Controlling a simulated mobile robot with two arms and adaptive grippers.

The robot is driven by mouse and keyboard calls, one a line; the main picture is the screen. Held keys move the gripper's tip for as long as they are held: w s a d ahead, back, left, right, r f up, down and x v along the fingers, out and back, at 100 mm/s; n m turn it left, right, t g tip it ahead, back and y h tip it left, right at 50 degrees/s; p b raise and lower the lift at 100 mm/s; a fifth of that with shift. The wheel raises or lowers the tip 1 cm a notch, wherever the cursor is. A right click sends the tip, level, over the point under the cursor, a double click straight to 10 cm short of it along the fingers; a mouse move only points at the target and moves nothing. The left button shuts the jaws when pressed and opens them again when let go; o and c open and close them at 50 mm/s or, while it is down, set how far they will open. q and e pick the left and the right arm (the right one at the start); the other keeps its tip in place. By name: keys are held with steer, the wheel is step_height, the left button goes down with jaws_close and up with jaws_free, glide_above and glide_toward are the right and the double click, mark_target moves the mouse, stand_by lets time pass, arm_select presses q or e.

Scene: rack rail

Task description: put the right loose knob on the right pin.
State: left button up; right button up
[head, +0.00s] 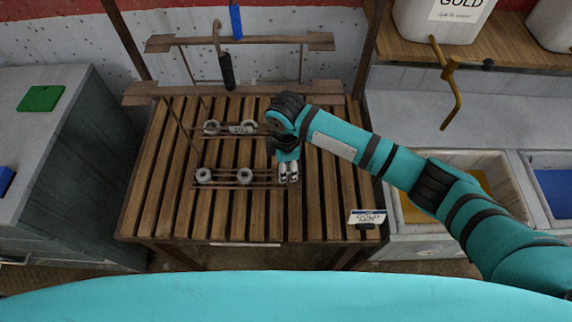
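Two pale round knobs sit at the front rail (225,184) on the slatted table: a left one (204,176) and a right one (245,176). Two more pale round pieces, a left one (212,127) and a right one (249,125), sit at the rear rail, with a small label between them. I cannot tell which are loose or where the pins are. My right gripper (289,179) points down at the right end of the front rail, to the right of the front right knob and apart from it. Its fingers look close together; whether they hold anything is too small to tell. My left gripper is out of view.
The slatted table (150,205) has a raised wooden rack (320,41) at the back with a hanging dark-handled hook (226,70). A small sign (367,217) stands at its front right corner. Bins flank the right side, a grey cabinet (85,150) the left. Front slats are clear.

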steer(key=shift+f, duration=0.3)
steer(key=shift+f+b, duration=0.45)
steer(key=shift+f, duration=0.65)
steer(key=shift+f, duration=0.15)
steer(key=o, duration=1.2)
steer(key=shift+o, duration=0.2)
step_height(320, 180, up, 8)
steer(key=shift+f, duration=0.2)
